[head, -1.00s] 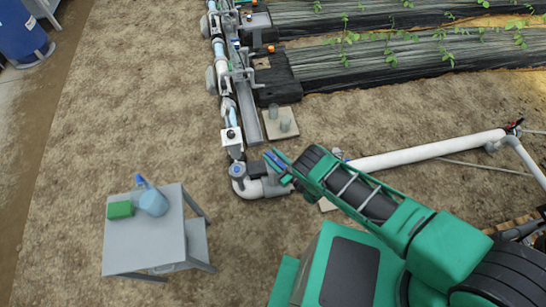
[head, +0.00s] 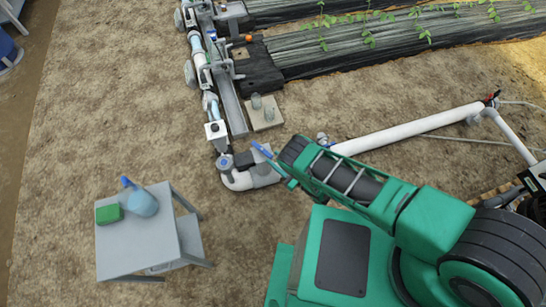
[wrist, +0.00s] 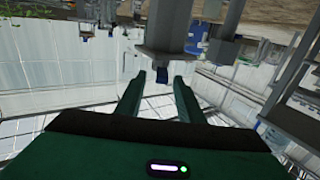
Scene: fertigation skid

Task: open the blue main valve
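A blue lever (head: 262,150), which looks like the main valve's handle, stands by the white pipe elbow (head: 237,180) at the near end of the pipe run. My gripper is mostly hidden behind my green arm in the head view, close to this lever. In the wrist view my gripper (wrist: 162,82) has its two green fingers apart.
A grey table (head: 145,245) with a green block (head: 109,213) and a blue bottle (head: 142,203) stands at lower left. A long white pipe (head: 400,130) runs right. A pale slab (head: 265,118) with small cylinders lies behind the elbow. Bare soil lies between table and pipes.

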